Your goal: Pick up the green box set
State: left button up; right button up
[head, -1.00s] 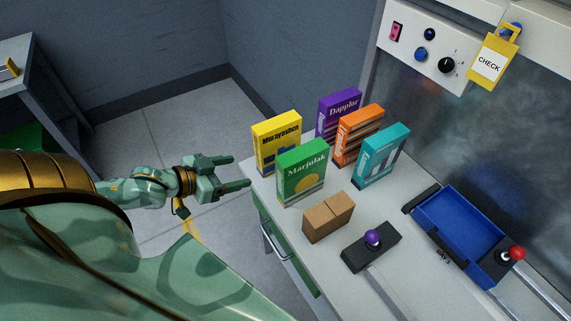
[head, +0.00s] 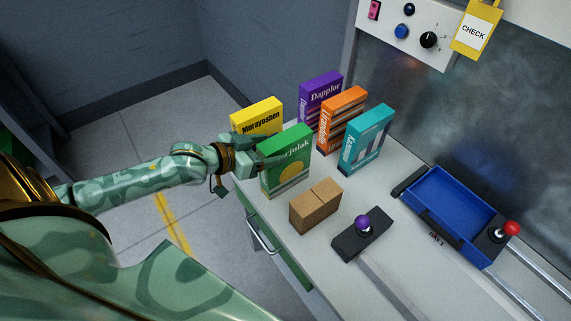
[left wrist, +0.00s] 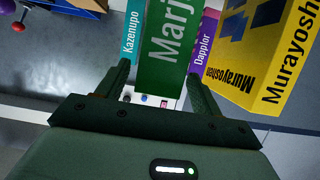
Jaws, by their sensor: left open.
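The green box (head: 289,170), with a name ending in "rjulak" readable, stands upright on the white worktop near its left edge. In the left wrist view the green box (left wrist: 168,45) shows between my two fingers. My left gripper (head: 262,159) is at the left side of the box and hides part of its lettering. In the left wrist view the fingers of my left gripper (left wrist: 158,78) are apart, one on each side of the box. I cannot tell whether either finger touches it. My right gripper is not in view.
A yellow box (head: 257,119) stands close behind the gripper. Purple (head: 320,100), orange (head: 343,118) and teal (head: 367,138) boxes stand further back and right. A brown box (head: 315,205), a purple-knobbed lever (head: 361,235) and a blue tray (head: 455,205) are to the right.

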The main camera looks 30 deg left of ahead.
aim_at(278, 148)
pick_arm(q)
jog(key=x, duration=0.3)
jog(key=shift+w+d+f+b, duration=0.2)
jog(key=shift+f+b, duration=0.05)
jog(key=shift+b, duration=0.15)
jog(key=shift+r, duration=0.1)
grip_shut()
